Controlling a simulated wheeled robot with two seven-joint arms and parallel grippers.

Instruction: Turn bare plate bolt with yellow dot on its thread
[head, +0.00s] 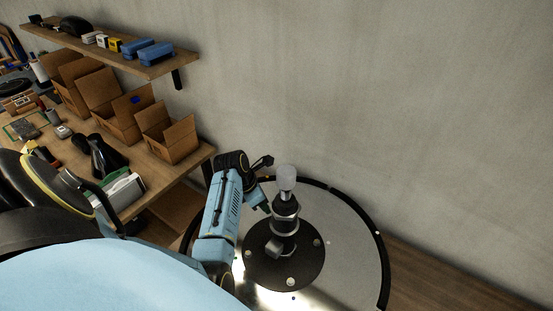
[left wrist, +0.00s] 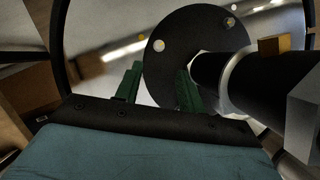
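The dark round plate (head: 262,268) lies at the middle of a silver disc base, around an upright black column (head: 286,212) with a pale cap. Light bolt heads show on the plate, one at the front (head: 290,282) and one at the right (head: 317,242). In the left wrist view, the plate (left wrist: 185,28) carries a pale bolt (left wrist: 159,46) and a yellowish bolt (left wrist: 230,22); I cannot make out a thread or dot. My left gripper (head: 266,204) is beside the column. Its green fingers (left wrist: 160,78) are apart and empty, pointing toward the plate. My right gripper is not in view.
The silver disc (head: 345,240) has a raised black rim. The column with its collar stands close to the left gripper's fingers. A workbench with open cardboard boxes (head: 170,140) is at left, under a shelf (head: 150,62). A wall rises behind.

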